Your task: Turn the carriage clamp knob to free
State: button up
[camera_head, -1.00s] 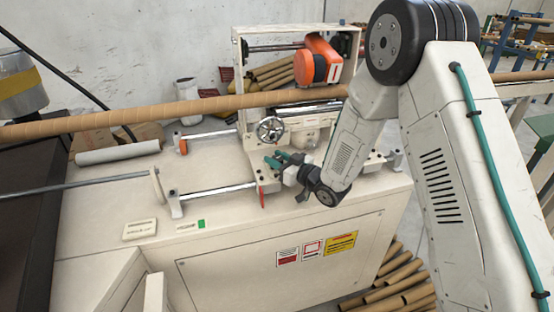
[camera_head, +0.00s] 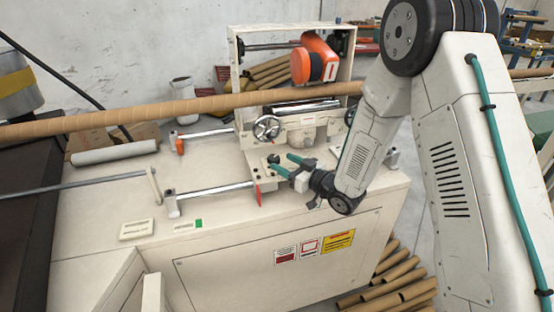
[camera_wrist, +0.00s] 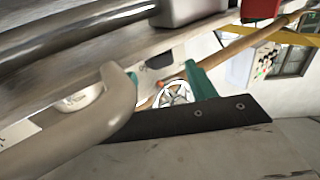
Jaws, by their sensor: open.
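The carriage is the cream block with an upright frame (camera_head: 236,75) on the bench rails. A small dark knob (camera_head: 273,158) sits on the low front part of the carriage. I take it for the clamp knob; its turn position is too small to read. My gripper (camera_head: 283,164) has two teal fingers, spread apart and empty, just right of and in front of the knob. Its fingers also show in the wrist view (camera_wrist: 165,78). A spoked handwheel (camera_head: 267,127) is on the carriage face behind; it shows between the fingers in the wrist view (camera_wrist: 175,93).
A long brown tube (camera_head: 130,115) crosses above the bench behind the handwheel. An orange unit (camera_head: 318,60) hangs in the frame. Chrome rails (camera_head: 215,193) run along the bench. A red pointer (camera_head: 259,195) hangs at the carriage front. The bench front-left top is mostly clear.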

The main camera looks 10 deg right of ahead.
jog(key=shift+v, duration=1.25)
jog(key=shift+r, duration=0.1)
